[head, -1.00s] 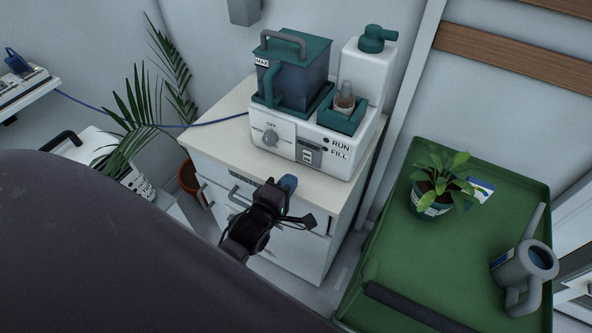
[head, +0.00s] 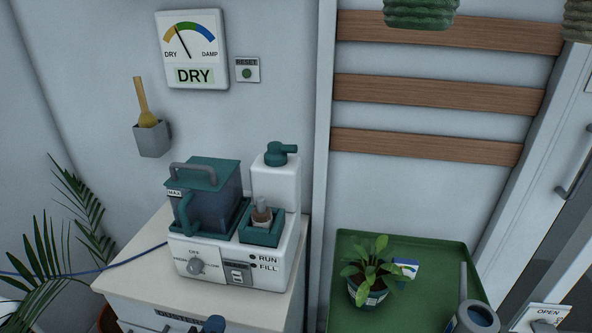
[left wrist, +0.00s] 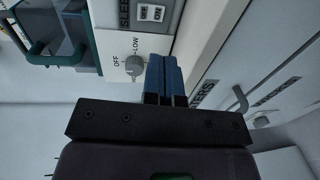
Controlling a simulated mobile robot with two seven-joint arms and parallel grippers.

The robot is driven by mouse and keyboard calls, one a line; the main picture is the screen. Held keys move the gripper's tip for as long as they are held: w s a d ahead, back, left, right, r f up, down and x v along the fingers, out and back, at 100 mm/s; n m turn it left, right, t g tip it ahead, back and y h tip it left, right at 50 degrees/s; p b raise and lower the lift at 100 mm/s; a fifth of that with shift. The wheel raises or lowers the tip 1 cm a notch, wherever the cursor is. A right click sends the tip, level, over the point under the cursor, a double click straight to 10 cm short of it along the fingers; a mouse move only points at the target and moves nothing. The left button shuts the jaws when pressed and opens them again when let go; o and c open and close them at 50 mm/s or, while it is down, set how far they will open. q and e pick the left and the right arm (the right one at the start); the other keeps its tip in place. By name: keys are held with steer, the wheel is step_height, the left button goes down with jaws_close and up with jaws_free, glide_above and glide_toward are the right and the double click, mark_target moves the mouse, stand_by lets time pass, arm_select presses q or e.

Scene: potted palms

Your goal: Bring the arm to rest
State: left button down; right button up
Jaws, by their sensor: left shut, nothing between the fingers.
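My left gripper (head: 214,325) shows only as a blue fingertip and a dark part at the bottom edge of the head view, in front of the white drawer cabinet (head: 240,308). In the left wrist view its blue fingers (left wrist: 164,78) are pressed together with nothing between them. There they overlap the cabinet's edge, close beside the machine's grey dial (left wrist: 134,66) in the picture; I cannot tell the gap in depth. The rest of the left arm is out of the head view. My right gripper is in neither view.
A white-and-teal machine (head: 213,268) with a lidded tank stands on the cabinet. A green tray (head: 345,310) to the right holds a potted plant (head: 370,272) and a watering can (head: 472,318). A wall gauge (head: 193,48) reads DRY. Palm fronds (head: 45,265) are at left.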

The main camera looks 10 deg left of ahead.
arm_select(q)
steer(key=s+f+m+g, duration=0.2)
steer(key=s+m, duration=0.4)
steer(key=m, duration=0.4)
steer(key=s+f+m+g, duration=0.3)
steer(key=s+f+m, duration=0.2)
steer(key=s+m, duration=0.2)
steer(key=a+m, duration=0.1)
steer(key=m, duration=0.1)
steer(key=shift+m+g+h, duration=0.3)
steer(key=shift+m+h, duration=0.1)
steer(key=shift+s, duration=0.1)
steer(key=shift+s, duration=0.1)
